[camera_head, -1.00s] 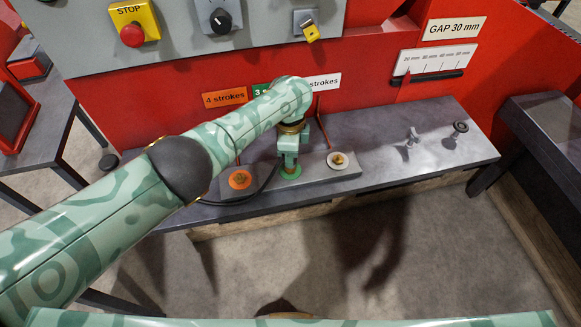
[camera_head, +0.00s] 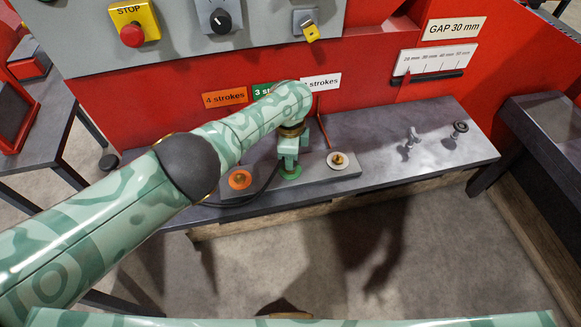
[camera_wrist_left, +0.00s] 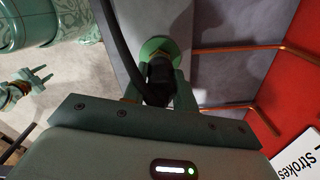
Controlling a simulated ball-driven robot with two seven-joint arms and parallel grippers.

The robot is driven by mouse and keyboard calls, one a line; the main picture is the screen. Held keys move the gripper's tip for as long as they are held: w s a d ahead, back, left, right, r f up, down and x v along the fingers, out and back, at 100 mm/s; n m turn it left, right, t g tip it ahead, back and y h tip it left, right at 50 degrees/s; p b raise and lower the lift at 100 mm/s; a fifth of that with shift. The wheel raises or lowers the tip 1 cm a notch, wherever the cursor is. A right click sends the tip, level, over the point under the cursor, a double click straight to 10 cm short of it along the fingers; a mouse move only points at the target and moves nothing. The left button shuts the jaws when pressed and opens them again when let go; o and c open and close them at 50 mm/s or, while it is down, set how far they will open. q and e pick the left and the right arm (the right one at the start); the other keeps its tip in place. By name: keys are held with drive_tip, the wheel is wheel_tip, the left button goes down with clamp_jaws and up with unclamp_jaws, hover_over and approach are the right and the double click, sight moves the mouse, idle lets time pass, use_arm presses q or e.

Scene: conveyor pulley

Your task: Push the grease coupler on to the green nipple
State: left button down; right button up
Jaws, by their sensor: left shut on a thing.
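The green nipple's round green base (camera_head: 291,174) sits on the grey bar between the orange and white ones; the nipple itself is hidden. My left gripper (camera_head: 289,167) points down right above it. In the left wrist view, the gripper (camera_wrist_left: 158,92) is shut on the black grease coupler (camera_wrist_left: 157,72), with its hose running up and left. The coupler's end lies over the green base (camera_wrist_left: 162,46); I cannot tell whether it is seated. My right gripper (camera_wrist_left: 38,80) shows at the left of the wrist view, fingers apart and empty.
The orange nipple base (camera_head: 240,180) and white nipple base (camera_head: 338,161) flank the green one. Two small grey parts, one at the bench's right (camera_head: 460,128), stand apart. Red panel and signs rise behind. A thin red-brown pipe (camera_head: 321,125) stands close behind the gripper.

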use_arm(q)
drive_tip(key=shift+f, duration=0.2)
unclamp_jaws()
idle(1.0)
